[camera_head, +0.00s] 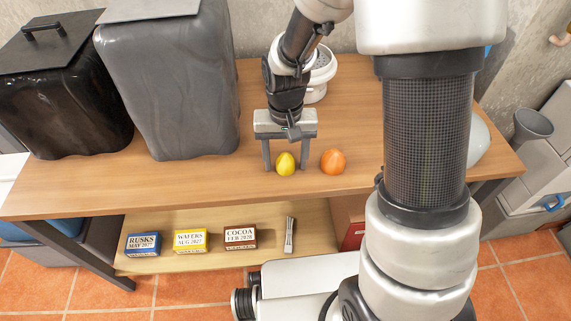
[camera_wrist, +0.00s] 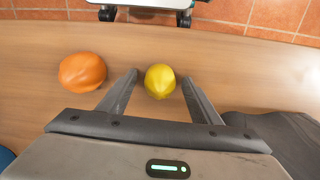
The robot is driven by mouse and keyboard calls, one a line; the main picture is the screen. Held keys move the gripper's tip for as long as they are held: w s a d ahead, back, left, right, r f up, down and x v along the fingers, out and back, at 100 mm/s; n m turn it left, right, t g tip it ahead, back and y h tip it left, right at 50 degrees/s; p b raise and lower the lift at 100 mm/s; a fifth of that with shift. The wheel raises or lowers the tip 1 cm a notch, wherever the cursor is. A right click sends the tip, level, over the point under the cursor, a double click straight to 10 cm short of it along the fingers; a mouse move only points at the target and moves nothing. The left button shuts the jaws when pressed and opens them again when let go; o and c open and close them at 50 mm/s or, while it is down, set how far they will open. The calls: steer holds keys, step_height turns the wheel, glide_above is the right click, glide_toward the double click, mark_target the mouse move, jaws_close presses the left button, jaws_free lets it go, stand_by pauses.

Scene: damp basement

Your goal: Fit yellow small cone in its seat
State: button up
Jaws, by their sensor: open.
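A yellow rounded object (camera_head: 286,163), more like a lemon than a cone, rests on the wooden tabletop near its front edge. It also shows in the wrist view (camera_wrist: 160,81). My gripper (camera_head: 287,169) is open and points down, with one finger on each side of the yellow object. In the wrist view my gripper (camera_wrist: 160,77) has the yellow object between its fingertips, with a visible gap on both sides. I cannot make out a yellow cone or a seat for one in either view.
An orange round fruit (camera_head: 333,162) lies close to the right finger in the head view. A white perforated pot (camera_head: 322,72) stands behind my gripper. A tall grey bin (camera_head: 180,90) stands at left. Small labelled boxes (camera_head: 191,241) sit on the lower shelf.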

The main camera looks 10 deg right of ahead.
steer(key=shift+c, duration=0.4)
steer(key=c, duration=1)
